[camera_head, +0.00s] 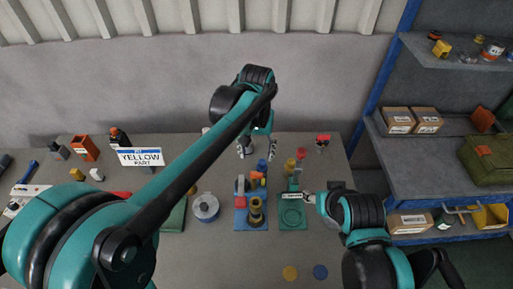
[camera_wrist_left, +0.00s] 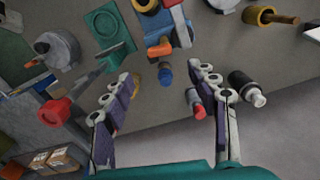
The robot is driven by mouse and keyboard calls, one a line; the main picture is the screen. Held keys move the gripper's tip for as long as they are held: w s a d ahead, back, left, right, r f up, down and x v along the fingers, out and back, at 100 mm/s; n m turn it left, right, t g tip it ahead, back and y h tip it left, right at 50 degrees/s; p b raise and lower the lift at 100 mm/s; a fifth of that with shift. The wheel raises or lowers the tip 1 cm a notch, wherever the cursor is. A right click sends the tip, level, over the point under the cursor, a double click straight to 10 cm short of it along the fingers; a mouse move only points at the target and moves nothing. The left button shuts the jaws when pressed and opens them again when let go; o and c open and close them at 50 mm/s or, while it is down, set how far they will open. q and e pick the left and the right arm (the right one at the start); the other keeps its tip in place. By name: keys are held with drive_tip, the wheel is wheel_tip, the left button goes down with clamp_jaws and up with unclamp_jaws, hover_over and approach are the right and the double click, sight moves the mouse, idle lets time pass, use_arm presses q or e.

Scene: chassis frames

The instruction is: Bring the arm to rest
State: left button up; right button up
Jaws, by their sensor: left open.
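My left arm comes in from the left and reaches over the back part of the table. My left gripper (camera_head: 258,149) is open above the table's far side. In the left wrist view its two fingers (camera_wrist_left: 164,76) are spread wide, with nothing held between them. A small blue peg (camera_wrist_left: 165,74) and a red-topped cylinder (camera_wrist_left: 196,104) show between the fingers, apparently below on the table. My right arm comes in from the lower right. My right gripper (camera_head: 307,197) is beside the green fixture (camera_head: 292,218); its fingers are too small to judge.
A blue fixture (camera_head: 242,222) with several coloured parts stands mid-table, with a grey pot (camera_head: 205,207) left of it. A "YELLOW PART" sign (camera_head: 140,157) stands at the back left. Shelves with cardboard boxes (camera_head: 397,121) are at right.

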use_arm(q)
drive_tip(key=shift+r, duration=0.85)
drive_tip(key=s+a+f+n+t+b, duration=0.1)
drive_tip(key=s+a+f+t+b, duration=0.2)
drive_tip(key=a, duration=0.6)
drive_tip(key=s+a+f+t+b, duration=0.4)
drive_tip(key=s+a+f, duration=0.4)
drive_tip(key=s+a, duration=0.1)
drive_tip(key=shift+s+a+n+b, duration=0.3)
drive_tip(key=shift+s+n, duration=0.1)
drive_tip(key=shift+s, duration=0.3)
